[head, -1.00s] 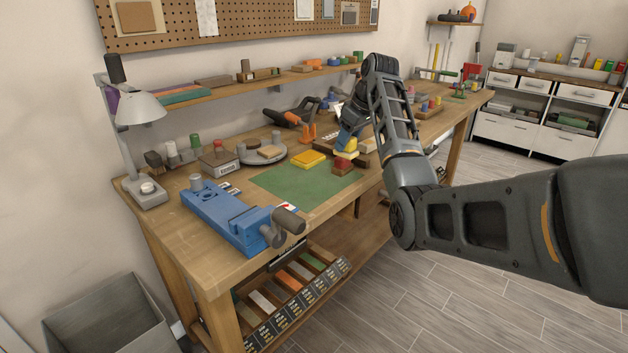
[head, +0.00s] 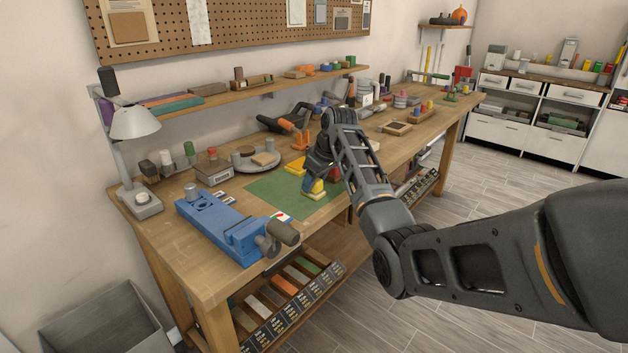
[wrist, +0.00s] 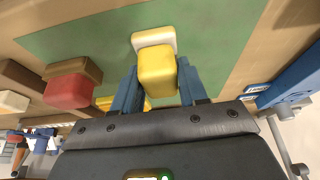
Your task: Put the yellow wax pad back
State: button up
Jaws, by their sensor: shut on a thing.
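My gripper (head: 314,187) is shut on the yellow wax pad (head: 318,186), a yellow block with a cream base. In the wrist view the yellow wax pad (wrist: 157,72) sits between the two blue fingers, its cream base pointing away from my gripper (wrist: 157,88). It is over the green mat (head: 264,189); I cannot tell whether it touches the mat.
A blue vise (head: 222,226) is at the left front. A round grey tray (head: 259,167) stands behind the mat. The mat's left part is clear.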

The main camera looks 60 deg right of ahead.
jog(key=shift+f, duration=0.15)
jog(key=o, duration=1)
jog(key=b+v, duration=0.1)
jog(key=v, duration=1.1)
